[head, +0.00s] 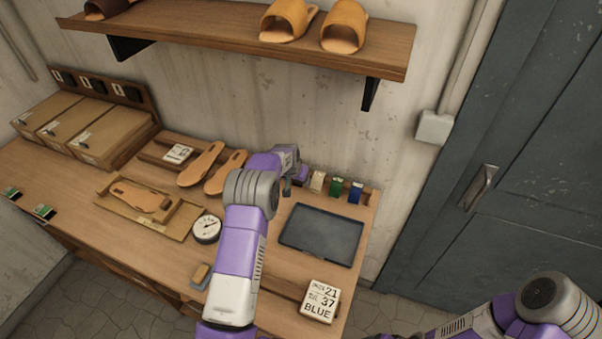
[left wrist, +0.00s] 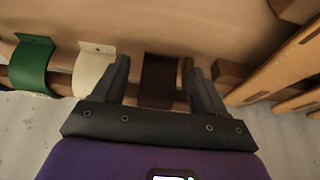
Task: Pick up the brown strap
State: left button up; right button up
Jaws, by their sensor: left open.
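The brown strap (left wrist: 158,82) is a dark curved piece on a wooden rack, seen in the left wrist view. My left gripper (left wrist: 156,66) is open, with one finger on each side of the strap. In the head view my left gripper (head: 289,183) is at the rack's left end, and my own arm hides the brown strap there. A cream strap (head: 318,181), a green strap (head: 336,187) and a blue strap (head: 355,192) hang in a row to its right. My right arm shows at the lower right, its gripper out of the frame.
A dark tray (head: 321,235) lies in front of the rack. A sign block (head: 319,301) reading 21, 37, BLUE stands near the front edge. Sandal soles (head: 202,164), a round dial (head: 207,229) and boxes (head: 110,138) are to the left. A shelf (head: 230,27) hangs above.

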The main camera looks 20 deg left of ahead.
pick_arm(q)
jog(key=c, duration=1.1)
